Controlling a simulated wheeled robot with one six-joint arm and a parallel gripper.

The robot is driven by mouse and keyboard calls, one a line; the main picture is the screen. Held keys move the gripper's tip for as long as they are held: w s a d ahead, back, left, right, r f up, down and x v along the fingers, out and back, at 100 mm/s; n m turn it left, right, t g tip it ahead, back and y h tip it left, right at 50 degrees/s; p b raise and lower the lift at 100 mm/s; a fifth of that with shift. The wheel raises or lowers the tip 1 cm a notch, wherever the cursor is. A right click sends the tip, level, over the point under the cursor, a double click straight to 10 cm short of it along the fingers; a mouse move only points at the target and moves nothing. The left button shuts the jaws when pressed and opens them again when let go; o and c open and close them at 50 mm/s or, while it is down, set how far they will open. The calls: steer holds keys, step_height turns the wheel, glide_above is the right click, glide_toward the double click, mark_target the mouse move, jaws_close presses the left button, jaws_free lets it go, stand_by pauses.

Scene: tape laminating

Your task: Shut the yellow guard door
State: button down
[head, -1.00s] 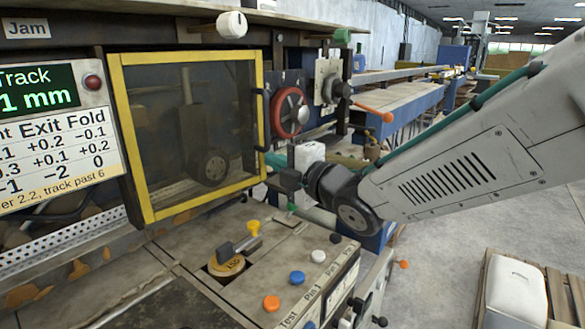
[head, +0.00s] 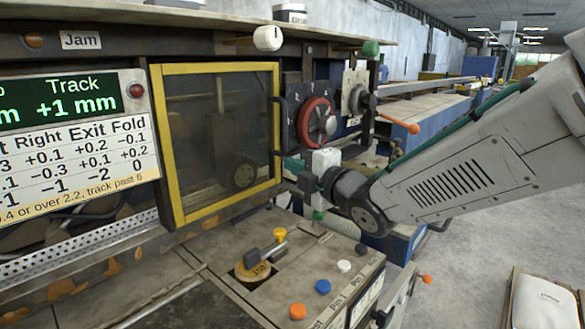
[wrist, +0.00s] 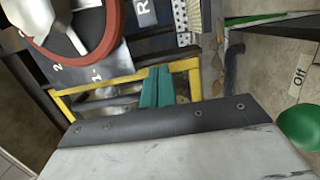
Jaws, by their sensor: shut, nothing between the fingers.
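The guard door (head: 277,90) is a dark see-through panel in a yellow frame, on the machine front in the head view. A dark upright handle sits at its right edge. The door stands at or close to the machine face; I cannot tell whether it is fully shut. My gripper (head: 289,164) is just right of the door's lower right edge, with teal fingers shut and empty. In the wrist view the teal fingers (wrist: 156,72) overlap the yellow frame (wrist: 97,83); whether they touch it is unclear.
A red handwheel (head: 315,122) and a grey unit with an orange-tipped lever (head: 400,124) are right of the door. A green knob (wrist: 301,127) shows at the wrist view's right.

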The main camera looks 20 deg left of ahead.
steer(key=s+d+m+h, duration=0.1)
steer(key=d+m, duration=0.1)
steer(key=d, duration=0.5)
steer(key=s+d+m+t+h, duration=0.1)
steer(key=d+m+h, duration=0.1)
steer(key=d, duration=0.5)
steer(key=s+d+f+m+t+h, duration=0.1)
steer(key=d+h, duration=0.1)
steer(key=d, duration=0.4)
steer(key=shift+s+d+m, duration=0.1)
steer(key=shift+d+m, duration=0.3)
steer(key=s+d+f+m+g+h, duration=0.25)
steer(key=d+m+h, duration=0.25)
steer(key=d+m, duration=0.3)
steer(key=s+d+f+m+g+h, duration=0.15)
steer(key=s+d+m+h, duration=0.3)
steer(key=d, duration=0.55)
steer(key=s+d+f+m+g, duration=0.1)
steer(key=s+m+g, duration=0.1)
steer(key=s, duration=0.4)
steer(key=s+d+f+m+g, duration=0.1)
steer(key=s+d+m+g, duration=0.1)
steer(key=s+m, duration=0.3)
steer(key=s+d+f+m+g, duration=0.2)
steer(key=s+m+g, duration=0.1)
steer(key=s, duration=0.6)
steer(key=shift+m, duration=0.45)
steer(key=shift+s, duration=0.1)
